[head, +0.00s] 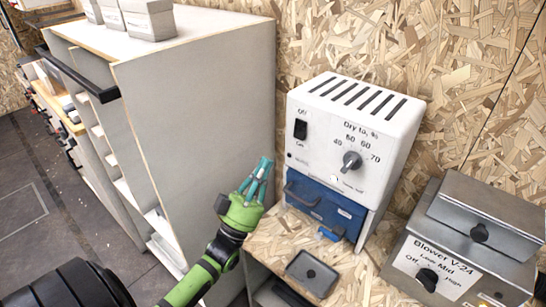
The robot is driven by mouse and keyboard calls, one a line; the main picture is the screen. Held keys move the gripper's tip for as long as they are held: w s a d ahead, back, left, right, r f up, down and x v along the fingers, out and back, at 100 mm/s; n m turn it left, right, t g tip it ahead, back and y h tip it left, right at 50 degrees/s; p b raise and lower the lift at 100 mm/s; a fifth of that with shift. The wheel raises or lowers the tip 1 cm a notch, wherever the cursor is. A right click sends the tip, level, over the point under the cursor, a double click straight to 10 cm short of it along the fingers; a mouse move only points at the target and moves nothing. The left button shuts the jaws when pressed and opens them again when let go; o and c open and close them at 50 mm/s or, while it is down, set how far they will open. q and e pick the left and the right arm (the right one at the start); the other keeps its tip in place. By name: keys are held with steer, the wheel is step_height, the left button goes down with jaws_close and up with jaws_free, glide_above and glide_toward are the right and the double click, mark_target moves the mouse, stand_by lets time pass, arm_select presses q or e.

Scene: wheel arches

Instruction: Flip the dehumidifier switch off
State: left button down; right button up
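The dehumidifier (345,135) is a white box with top vents and a blue lower front, standing on a wooden-topped bench against the chipboard wall. Its black rocker switch (300,129) is at the upper left of the front panel, with "Off" above it and a label below. I cannot tell which way the rocker is tipped. My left gripper (266,160), green with teal fingers, is in front and to the left of the dehumidifier, lower than the switch and apart from it. Its fingertips are close together with nothing between them. My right gripper does not show.
A round dial (351,160) sits right of the switch. A tall pale cabinet (195,120) stands close on the left. A grey blower box (460,255) stands at the lower right. A small dark tray (311,273) lies on the bench. Open room lies before the panel.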

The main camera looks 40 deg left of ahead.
arm_select(q)
steer(key=shift+s+r+b+v, duration=0.1)
steer(key=shift+b+v, duration=0.1)
steer(key=shift+v, duration=0.5)
steer(key=shift+s+r+b+v, duration=0.1)
steer(key=shift+s+b+v, duration=0.05)
steer(key=shift+v, duration=0.6)
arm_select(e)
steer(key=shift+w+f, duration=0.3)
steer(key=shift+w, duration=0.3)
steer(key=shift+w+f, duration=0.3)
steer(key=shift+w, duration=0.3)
